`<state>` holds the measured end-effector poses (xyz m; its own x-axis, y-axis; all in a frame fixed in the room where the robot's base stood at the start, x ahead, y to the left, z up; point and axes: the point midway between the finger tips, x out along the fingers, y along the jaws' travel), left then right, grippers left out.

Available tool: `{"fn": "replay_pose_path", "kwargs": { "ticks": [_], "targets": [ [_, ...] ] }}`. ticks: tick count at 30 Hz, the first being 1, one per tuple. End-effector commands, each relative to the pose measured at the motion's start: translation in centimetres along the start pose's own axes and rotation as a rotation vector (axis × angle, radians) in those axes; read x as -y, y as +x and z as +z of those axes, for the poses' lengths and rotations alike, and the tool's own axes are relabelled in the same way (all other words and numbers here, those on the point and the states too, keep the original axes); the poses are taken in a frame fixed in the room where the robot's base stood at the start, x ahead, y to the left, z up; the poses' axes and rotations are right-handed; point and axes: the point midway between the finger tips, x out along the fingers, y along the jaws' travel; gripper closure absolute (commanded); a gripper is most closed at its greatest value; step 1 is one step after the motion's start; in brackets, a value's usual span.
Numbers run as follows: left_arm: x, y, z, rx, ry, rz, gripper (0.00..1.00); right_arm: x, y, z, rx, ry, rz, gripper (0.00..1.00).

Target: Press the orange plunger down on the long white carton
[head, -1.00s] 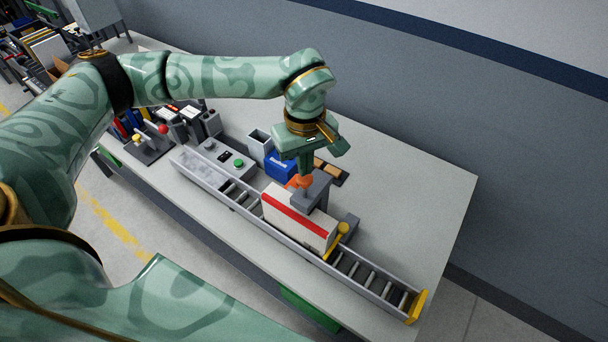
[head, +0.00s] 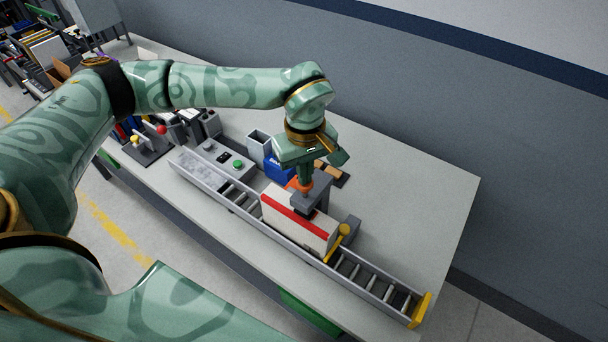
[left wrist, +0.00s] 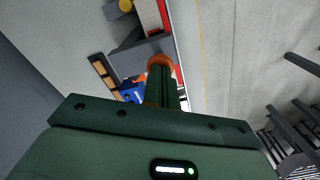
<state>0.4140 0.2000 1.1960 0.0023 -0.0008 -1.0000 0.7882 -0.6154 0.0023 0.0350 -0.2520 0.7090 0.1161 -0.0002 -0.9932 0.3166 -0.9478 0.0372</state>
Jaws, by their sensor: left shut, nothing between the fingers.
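The long white carton (head: 285,222) with a red stripe lies on a roller track. A grey press block (head: 316,187) stands over its top, with a dark pad (head: 304,211) below it at the carton's top; I cannot tell how firmly they touch. The orange plunger (head: 302,186) sits on the block, partly hidden by my left gripper (head: 304,177). That gripper is shut and empty, pointing down, its fingertips at the plunger's top. In the left wrist view, the plunger (left wrist: 159,59) shows just beyond the fingertips (left wrist: 160,72). My right gripper is not in view.
The roller track (head: 374,279) runs along the table's front, with a yellow end stop (head: 420,309). A yellow-knobbed lever (head: 337,243) stands by the carton's right end. A blue box (head: 277,168) and a green-button panel (head: 231,160) are to the left. The table's right side is clear.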

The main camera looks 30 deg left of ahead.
Motion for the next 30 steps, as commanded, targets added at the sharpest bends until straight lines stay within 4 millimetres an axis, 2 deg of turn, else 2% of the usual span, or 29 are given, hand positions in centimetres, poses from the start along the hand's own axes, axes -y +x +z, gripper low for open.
{"fn": "replay_pose_path", "kwargs": {
  "ticks": [7, 11, 30],
  "targets": [
    [0.1, 0.1, 0.1, 0.002, 0.0, -0.004, 1.0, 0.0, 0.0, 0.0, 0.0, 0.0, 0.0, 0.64],
    [0.1, -0.5, 0.1, 0.001, 0.0, -0.003, 1.0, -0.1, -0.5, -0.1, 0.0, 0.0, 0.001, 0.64],
    [0.0, -6.8, 0.0, 0.0, 0.0, -0.002, 1.0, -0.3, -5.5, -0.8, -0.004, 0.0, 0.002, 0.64]
  ]
}}
